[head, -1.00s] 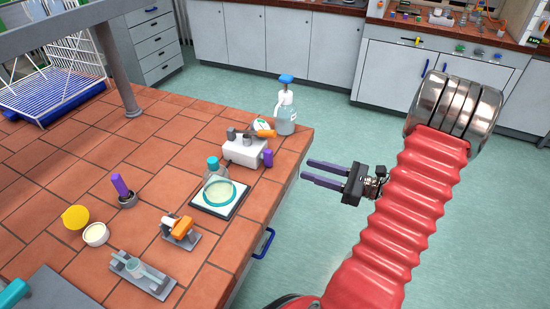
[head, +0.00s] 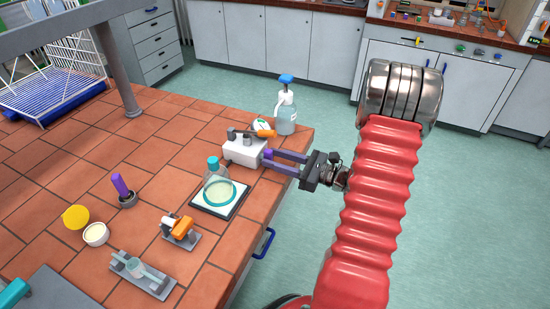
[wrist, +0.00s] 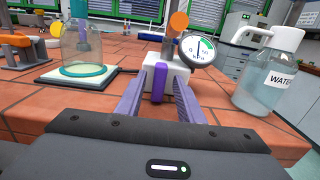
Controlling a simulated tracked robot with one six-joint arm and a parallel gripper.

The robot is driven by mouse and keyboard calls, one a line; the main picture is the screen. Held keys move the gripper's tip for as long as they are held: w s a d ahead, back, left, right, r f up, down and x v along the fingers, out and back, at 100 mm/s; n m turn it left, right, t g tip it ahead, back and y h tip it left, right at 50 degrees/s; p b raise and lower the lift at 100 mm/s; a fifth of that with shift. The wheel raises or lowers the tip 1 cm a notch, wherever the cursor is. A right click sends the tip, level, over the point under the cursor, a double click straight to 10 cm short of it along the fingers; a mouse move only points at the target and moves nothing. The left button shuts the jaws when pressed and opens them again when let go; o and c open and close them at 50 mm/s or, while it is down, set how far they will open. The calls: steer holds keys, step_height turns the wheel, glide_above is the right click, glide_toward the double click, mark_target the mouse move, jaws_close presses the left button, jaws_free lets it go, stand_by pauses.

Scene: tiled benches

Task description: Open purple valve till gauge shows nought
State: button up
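The purple valve (head: 267,155) is a knob on the front of a white pump block (head: 240,151) near the bench's right edge. It also shows upright in the wrist view (wrist: 158,84). My gripper (head: 278,160) is level with the knob, its two purple-grey fingers apart. In the wrist view the fingers stand on either side of the knob, with a gap visible on each side. The round kPa gauge (wrist: 201,51) sits up and right of the knob. Its dark needle seems to point up, away from the 0 at lower left; the exact reading is too small to tell.
A glass bell jar (head: 219,183) on a white-topped plate stands left of my gripper. A water bottle (head: 286,112) stands behind the pump. An orange-handled fixture (head: 179,230) and a purple-handled tool (head: 121,189) are further left. Free floor lies right of the bench.

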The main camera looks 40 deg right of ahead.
steer(key=shift+w+a, duration=0.2)
steer(key=shift+w, duration=0.15)
